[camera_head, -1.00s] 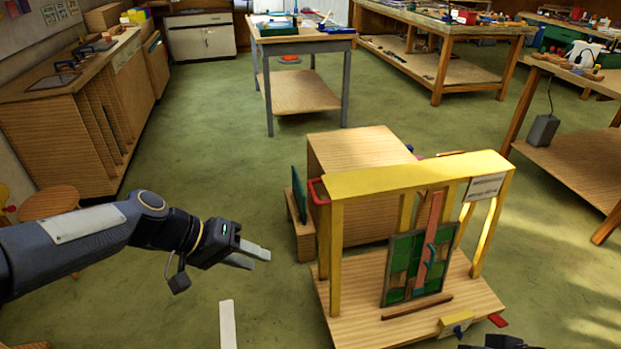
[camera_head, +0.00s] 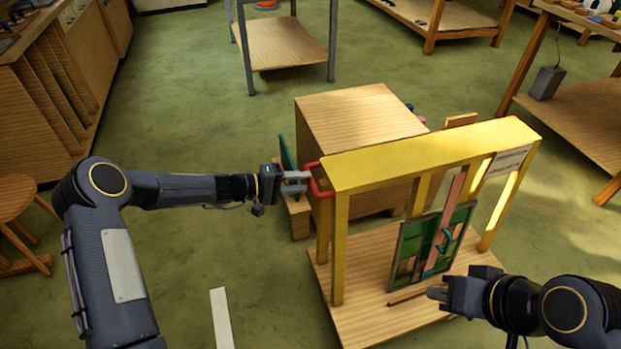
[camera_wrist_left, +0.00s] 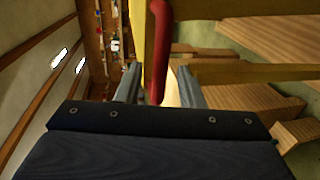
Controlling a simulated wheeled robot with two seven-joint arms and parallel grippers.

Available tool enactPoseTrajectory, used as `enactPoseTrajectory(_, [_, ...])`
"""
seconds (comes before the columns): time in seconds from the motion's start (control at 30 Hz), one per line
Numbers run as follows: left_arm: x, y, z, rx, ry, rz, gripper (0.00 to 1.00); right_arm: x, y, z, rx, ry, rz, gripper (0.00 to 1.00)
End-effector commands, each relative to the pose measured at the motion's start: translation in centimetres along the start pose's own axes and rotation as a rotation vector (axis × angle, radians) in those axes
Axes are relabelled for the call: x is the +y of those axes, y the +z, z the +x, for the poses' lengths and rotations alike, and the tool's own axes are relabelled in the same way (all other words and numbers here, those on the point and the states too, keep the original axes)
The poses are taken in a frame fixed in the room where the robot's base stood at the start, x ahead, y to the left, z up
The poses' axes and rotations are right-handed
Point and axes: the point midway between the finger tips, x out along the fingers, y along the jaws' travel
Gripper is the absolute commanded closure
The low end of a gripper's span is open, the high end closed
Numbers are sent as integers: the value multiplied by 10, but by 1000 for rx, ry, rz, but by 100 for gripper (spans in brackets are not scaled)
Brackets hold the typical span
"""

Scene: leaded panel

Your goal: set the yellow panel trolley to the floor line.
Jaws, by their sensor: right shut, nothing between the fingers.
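The yellow panel trolley (camera_head: 432,155) stands on its wooden base at the centre right, with a green leaded panel (camera_head: 408,247) upright in it. A red handle (camera_head: 314,178) sticks out at its left end; it also shows in the left wrist view (camera_wrist_left: 158,60). My left gripper (camera_head: 306,181) is at this handle. In the left wrist view its fingers (camera_wrist_left: 158,88) are apart, one on each side of the red bar, with gaps visible. My right gripper (camera_head: 434,293) is shut and empty, low in front of the panel. A white floor line (camera_head: 221,318) lies left of the trolley base.
A wooden box-like cabinet (camera_head: 350,125) stands close behind the trolley. A stool (camera_head: 15,205) and a slotted cabinet (camera_head: 45,100) are at the left. A workbench (camera_head: 285,50) is at the back. Green floor is open between the left cabinet and the trolley.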

Motion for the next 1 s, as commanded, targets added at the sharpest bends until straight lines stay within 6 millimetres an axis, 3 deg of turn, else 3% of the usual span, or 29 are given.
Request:
enactPoseTrajectory(0.23, [0,0,32,-1,-2,0,65,-1,-1,-3,0,0,0,100])
enactPoseTrajectory(0.57, [-1,0,37,0,-3,0,65,-1,-2,-3,0,0,0,100])
enactPoseTrajectory(0.83, [-1,0,36,0,-3,0,98,-1,-2,-3,0,0,0,100])
enactPoseTrajectory(1.0, [-1,0,36,0,-3,-1,100,-1,-2,-3,0,0,0,100])
